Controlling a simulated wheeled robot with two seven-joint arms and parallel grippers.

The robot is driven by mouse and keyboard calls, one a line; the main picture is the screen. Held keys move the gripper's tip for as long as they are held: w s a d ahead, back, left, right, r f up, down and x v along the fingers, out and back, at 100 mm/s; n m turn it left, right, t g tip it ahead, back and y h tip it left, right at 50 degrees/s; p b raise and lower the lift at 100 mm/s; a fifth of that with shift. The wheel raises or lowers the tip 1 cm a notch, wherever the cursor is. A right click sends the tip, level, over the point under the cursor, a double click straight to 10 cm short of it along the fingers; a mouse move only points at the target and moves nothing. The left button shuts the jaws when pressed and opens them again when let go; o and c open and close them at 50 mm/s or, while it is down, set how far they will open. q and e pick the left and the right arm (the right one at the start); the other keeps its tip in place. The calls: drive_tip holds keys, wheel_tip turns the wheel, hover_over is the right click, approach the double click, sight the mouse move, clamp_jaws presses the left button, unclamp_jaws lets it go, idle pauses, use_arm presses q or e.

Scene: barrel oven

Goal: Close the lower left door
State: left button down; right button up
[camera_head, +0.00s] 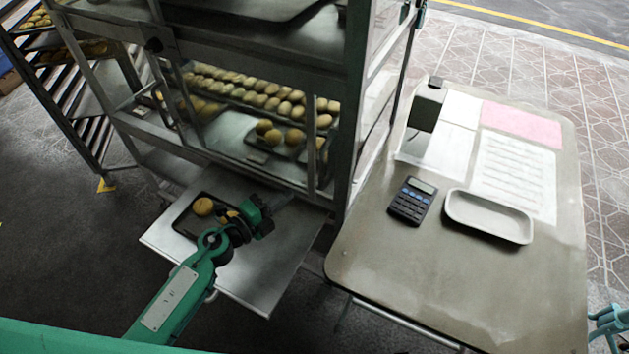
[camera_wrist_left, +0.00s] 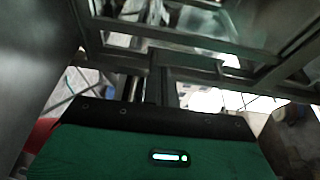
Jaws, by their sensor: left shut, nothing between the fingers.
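The oven (camera_head: 250,175) is a tall metal frame with glazed openings, and rows of buns show inside. A flat metal panel (camera_head: 262,292) juts out level from its lower front. It looks like the lower door, lowered open, but I cannot be sure. A dark tray (camera_head: 184,222) with a bun (camera_head: 203,206) lies on or just above it, partly behind my arm. My left gripper (camera_head: 288,199) is shut and empty, above the panel's right part near the oven front. Contact cannot be told. The left wrist view shows dark metal bars ahead.
A table (camera_head: 440,285) stands close on the right, with a calculator (camera_head: 412,201), a shallow tray (camera_head: 488,216) and papers (camera_head: 515,175). A rack with buns (camera_head: 85,95) stands at the far left. Dark floor (camera_head: 60,240) is clear at the left.

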use_arm(q)
drive_tip(key=x, duration=1)
use_arm(e)
drive_tip(key=shift+s+d+f, duration=0.1)
drive_tip(key=shift+s+f, duration=0.05)
drive_tip(key=shift+f, duration=0.2)
